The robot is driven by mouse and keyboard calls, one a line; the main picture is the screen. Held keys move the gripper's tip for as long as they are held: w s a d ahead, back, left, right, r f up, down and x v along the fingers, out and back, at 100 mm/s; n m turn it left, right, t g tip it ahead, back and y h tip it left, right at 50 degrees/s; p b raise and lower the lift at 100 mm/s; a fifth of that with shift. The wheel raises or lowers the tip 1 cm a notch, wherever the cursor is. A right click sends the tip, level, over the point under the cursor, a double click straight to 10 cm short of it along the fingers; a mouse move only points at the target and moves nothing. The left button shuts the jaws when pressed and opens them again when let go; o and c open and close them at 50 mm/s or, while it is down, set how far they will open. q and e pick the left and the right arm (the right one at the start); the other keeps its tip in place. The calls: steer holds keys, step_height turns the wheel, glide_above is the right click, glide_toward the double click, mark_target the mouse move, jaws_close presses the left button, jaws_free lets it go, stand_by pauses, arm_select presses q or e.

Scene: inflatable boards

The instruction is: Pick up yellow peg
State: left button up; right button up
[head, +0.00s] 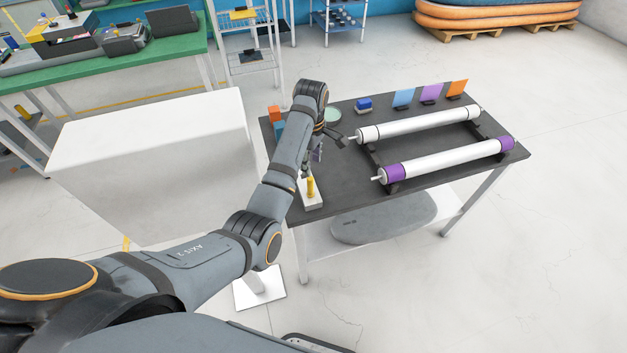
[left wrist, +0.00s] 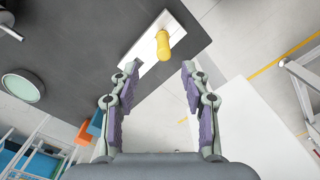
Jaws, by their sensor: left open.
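The yellow peg (head: 310,186) stands on a white block (head: 312,202) at the near left corner of the dark table (head: 345,201). In the left wrist view the yellow peg (left wrist: 163,44) shows beyond my fingertips, near the middle, on the white block (left wrist: 149,40). My left gripper (head: 318,153) is above the table's left end, a little behind the peg in the head view. In the left wrist view my left gripper (left wrist: 160,72) has its purple-padded fingers spread wide with nothing between them. My right gripper is not in view.
Two rollers (head: 420,123) (head: 445,161) on black stands fill the table's middle and right. A green round dish (head: 332,114), a blue block (head: 364,104) and coloured cards (head: 431,92) stand behind. A large white box (head: 150,160) is left of the table.

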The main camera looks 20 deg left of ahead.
mark_target(310, 178)
arm_select(q)
steer(key=f, duration=0.1)
steer(key=s+f, duration=0.1)
steer(key=f, duration=0.1)
steer(key=shift+s+f+p, duration=0.2)
steer(key=shift+s+p, duration=0.05)
steer(key=shift+p, duration=0.15)
steer(key=shift+w+f, duration=0.15)
steer(key=shift+f, duration=0.25)
steer(key=shift+w+f, duration=0.15)
steer(key=shift+w, duration=0.05)
steer(key=f+p, duration=0.1)
steer(key=f, duration=0.3)
steer(key=shift+a+f+p, duration=0.2)
steer(key=shift+p, duration=0.1)
steer(key=shift+w+f, duration=0.1)
steer(key=shift+f, duration=0.2)
jaws_close()
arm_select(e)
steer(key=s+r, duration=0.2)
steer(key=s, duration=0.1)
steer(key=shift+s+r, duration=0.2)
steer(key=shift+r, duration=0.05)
